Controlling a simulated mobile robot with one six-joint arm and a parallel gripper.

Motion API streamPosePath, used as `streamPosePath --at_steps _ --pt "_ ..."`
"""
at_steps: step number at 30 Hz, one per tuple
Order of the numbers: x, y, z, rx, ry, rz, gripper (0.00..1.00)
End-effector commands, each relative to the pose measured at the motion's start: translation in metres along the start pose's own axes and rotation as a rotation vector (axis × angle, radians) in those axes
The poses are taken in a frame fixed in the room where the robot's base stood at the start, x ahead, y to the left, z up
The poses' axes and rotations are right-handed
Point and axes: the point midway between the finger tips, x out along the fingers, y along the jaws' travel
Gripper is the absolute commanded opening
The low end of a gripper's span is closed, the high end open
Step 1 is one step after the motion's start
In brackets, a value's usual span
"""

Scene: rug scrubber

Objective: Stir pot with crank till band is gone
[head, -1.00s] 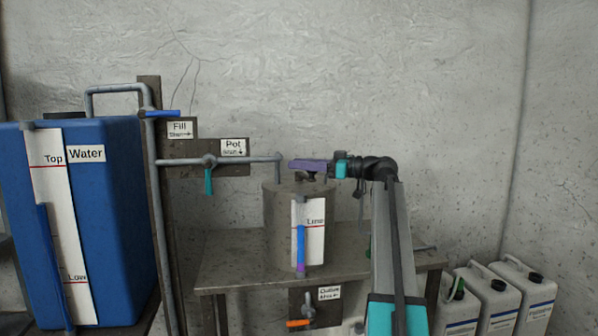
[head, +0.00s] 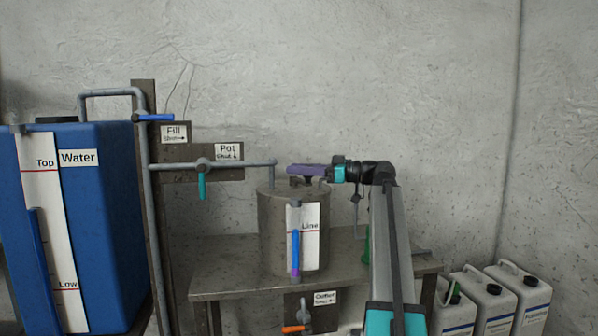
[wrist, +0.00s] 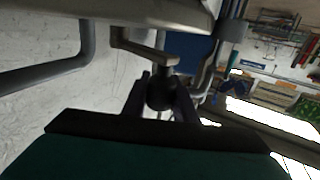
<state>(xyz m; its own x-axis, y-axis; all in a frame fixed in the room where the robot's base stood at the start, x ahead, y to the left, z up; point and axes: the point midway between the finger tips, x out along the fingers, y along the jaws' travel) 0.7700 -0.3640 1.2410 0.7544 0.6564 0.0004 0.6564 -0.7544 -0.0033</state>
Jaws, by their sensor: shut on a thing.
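The grey cylindrical pot (head: 270,235) stands on a metal table. Its front has a white plate with a red line marked "Line". A gauge tube on the plate is blue (head: 295,245) with a short purple band (head: 295,269) at its bottom. My gripper (head: 304,170) reaches in from the right over the pot's top, its purple fingers level. In the wrist view its fingers are shut on the dark knob (wrist: 160,92) of the crank (wrist: 145,50), whose bent metal arm shows beyond. In the head view the crank is mostly hidden by the fingers.
A blue water tank (head: 105,220) stands left. A pipe with a teal valve handle (head: 202,186) runs to the pot's top left. An orange outlet handle (head: 293,329) is below the table (head: 225,280). White jugs (head: 525,290) stand at right.

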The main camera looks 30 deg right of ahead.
Motion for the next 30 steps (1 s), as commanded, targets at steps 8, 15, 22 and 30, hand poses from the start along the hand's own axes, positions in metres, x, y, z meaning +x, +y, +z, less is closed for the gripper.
streamPosePath --at_steps 8,15,22,30 --pt "-0.0032 -0.0054 0.0015 0.001 -0.004 -0.012 0.00" --pt "-0.0028 -0.0055 0.0014 0.001 -0.004 -0.012 0.00" --pt "-0.0011 -0.0047 0.0012 0.000 -0.004 -0.012 0.44" --pt "-0.0010 -0.0036 0.0010 0.000 -0.004 -0.011 0.44"
